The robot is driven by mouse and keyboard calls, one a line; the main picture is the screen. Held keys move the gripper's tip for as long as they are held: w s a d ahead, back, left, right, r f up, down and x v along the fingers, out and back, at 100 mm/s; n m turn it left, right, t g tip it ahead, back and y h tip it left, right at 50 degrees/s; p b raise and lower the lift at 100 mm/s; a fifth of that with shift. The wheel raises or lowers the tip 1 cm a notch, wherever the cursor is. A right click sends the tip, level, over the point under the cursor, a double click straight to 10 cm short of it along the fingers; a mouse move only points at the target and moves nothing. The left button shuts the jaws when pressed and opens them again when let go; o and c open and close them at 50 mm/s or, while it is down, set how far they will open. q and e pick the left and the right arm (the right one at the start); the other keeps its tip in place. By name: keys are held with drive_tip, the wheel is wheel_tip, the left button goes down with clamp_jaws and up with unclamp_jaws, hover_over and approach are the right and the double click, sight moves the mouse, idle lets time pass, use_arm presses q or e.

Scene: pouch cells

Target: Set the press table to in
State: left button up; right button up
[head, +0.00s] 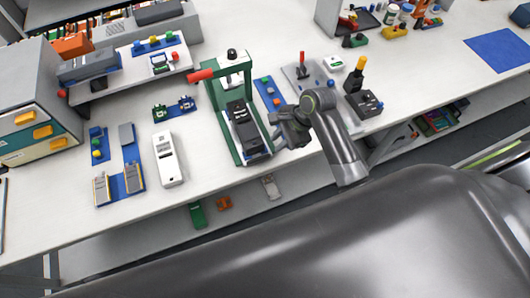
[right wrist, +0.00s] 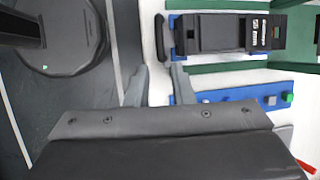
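The press (head: 215,98) has a green frame and a red lever (head: 201,75), and stands in the middle of the bench. Its black press table (head: 243,125) lies between the green rails and reaches toward the bench's front edge. In the right wrist view the press table (right wrist: 215,33) is at the top, with a black upright handle (right wrist: 161,38) at its left end. My right gripper (head: 277,139) is just right of the table's front end. Its two fingers (right wrist: 158,82) are apart with nothing between them, short of the handle. My left gripper is not in view.
A blue strip with buttons (head: 268,92) lies right of the press, and it also shows under my right gripper (right wrist: 240,98). A black box with a yellow-topped lever (head: 364,103) stands farther right. A white device (head: 168,158) and blue trays (head: 121,181) are to the left.

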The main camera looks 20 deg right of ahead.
sight(262, 157)
drive_tip(key=x, duration=0.9)
drive_tip(key=shift+a+f, duration=0.1)
drive_tip(key=shift+f, duration=0.2)
clamp_jaws()
